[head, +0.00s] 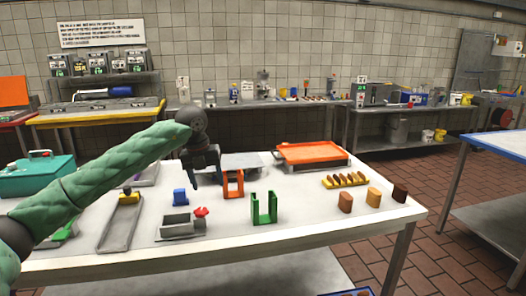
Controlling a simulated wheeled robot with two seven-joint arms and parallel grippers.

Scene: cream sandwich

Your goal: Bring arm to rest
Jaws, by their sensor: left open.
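My left arm, with a green padded cover, reaches in from the left over the white table (310,222). Its dark left gripper (206,180) points down above the table, behind a blue block and just left of an orange frame. It is open, and I see nothing between its fingers. My right gripper is not in view.
On the table are a blue block (180,197), an orange frame (233,184), a green U-shaped holder (264,207), a grey device with a red knob (183,225), an orange-topped tray (311,153), a yellow rack (345,180) and brown pieces (373,197). The front middle is clear.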

